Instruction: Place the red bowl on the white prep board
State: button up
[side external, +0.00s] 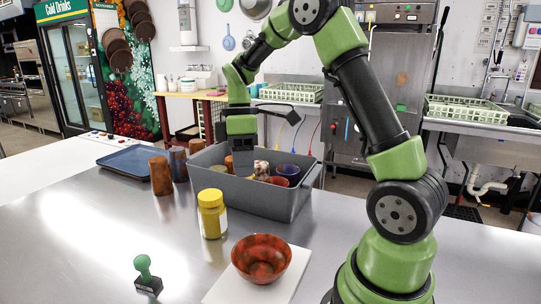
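A mottled dark red bowl (262,257) sits upright on the white prep board (223,290) at the front middle of the steel counter. It covers much of the board, whose left and right parts show. My gripper (241,174) points down over the grey bin (262,199), behind and apart from the bowl. Its fingers are dark and small against the bin's inside, so I cannot tell whether they are open or shut, or whether they touch anything there.
The bin holds a blue cup (288,171), a red piece (277,182) and a brown-and-white piece (261,168). A yellow jar (212,214), green-handled stamp (146,275), brown cups (160,176) and blue tray (125,159) stand on the counter. The front left is mostly clear.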

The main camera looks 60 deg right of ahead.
jog(key=s+a+r+m+t, duration=0.8)
jog(key=s+a+r+m, duration=0.2)
jog(key=s, duration=0.4)
jog(key=shift+a+m+t, duration=0.4)
jog(key=shift+a+m, duration=0.1)
jog(key=shift+a, duration=0.3)
